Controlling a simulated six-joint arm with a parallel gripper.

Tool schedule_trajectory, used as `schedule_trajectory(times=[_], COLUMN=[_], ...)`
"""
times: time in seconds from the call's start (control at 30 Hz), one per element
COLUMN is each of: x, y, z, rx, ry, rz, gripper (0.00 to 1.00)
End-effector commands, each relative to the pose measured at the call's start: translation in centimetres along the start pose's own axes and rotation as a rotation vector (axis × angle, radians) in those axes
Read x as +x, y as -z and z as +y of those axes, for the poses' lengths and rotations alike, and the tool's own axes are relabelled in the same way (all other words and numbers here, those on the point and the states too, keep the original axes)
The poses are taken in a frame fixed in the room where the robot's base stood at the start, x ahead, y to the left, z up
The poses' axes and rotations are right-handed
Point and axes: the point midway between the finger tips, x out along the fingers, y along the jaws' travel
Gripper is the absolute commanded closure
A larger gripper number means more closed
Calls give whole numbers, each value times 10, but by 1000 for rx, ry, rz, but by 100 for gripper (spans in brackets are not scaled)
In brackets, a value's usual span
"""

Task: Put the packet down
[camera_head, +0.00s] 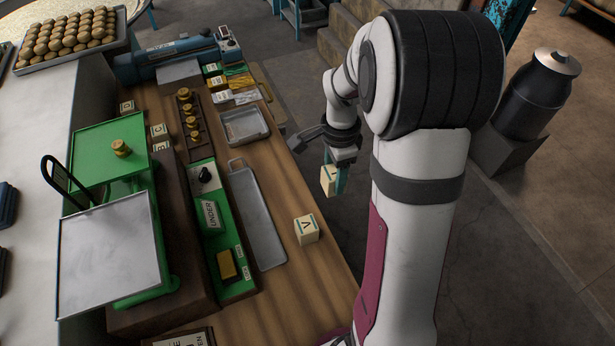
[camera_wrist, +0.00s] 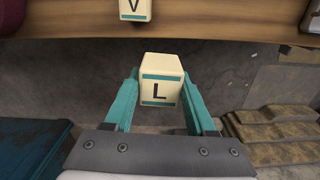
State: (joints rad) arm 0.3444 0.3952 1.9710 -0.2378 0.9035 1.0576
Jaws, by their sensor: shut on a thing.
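My gripper (camera_head: 335,172) is shut on a cream packet (camera_head: 327,180) with teal bands. In the wrist view the packet (camera_wrist: 160,84) sits between the two teal fingers (camera_wrist: 160,100) and shows the letter L. In the head view the gripper hangs beyond the right edge of the wooden table (camera_head: 287,180), over the floor. A second cream packet marked V (camera_head: 306,229) stands on the table near its right edge. It also shows at the top of the wrist view (camera_wrist: 135,9), apart from the held packet.
A long grey tray (camera_head: 262,225) lies left of the V packet, and a smaller metal tray (camera_head: 245,126) lies behind it. A green panel marked UNDER (camera_head: 211,215) and a green scale (camera_head: 112,160) stand further left. Bare wood surrounds the V packet.

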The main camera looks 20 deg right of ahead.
Motion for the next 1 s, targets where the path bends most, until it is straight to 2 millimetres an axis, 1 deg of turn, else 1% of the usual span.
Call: schedule_trajectory(times=[0.03,0.1,0.2,0.27,0.37,0.47,0.5,0.57,0.6,0.63,0.67,0.7,0.77,0.8,0.9,1.0], x=[-3,-6,-8,-14,-33,-65,-80,-104,-121,-134,-148,-166,-192,-208,-239,-257], y=[5,8,8,3,-19,-56,-72,-100,-119,-134,-150,-171,-199,-215,-246,-263], z=[3,5,5,2,-10,-22,-25,-28,-27,-26,-23,-17,-6,3,25,41], rx=[3,1,-6,-30,-115,-244,-297,-382,-440,-485,-528,-584,-661,-705,-789,-837], ry=[2,0,0,2,5,7,8,10,10,11,13,12,12,12,9,6], rz=[1,0,1,1,1,2,1,1,2,2,2,2,2,2,1,1], gripper=[100,100,100,100,100,100,100,100,100,100,100,100,100,100,100,100])
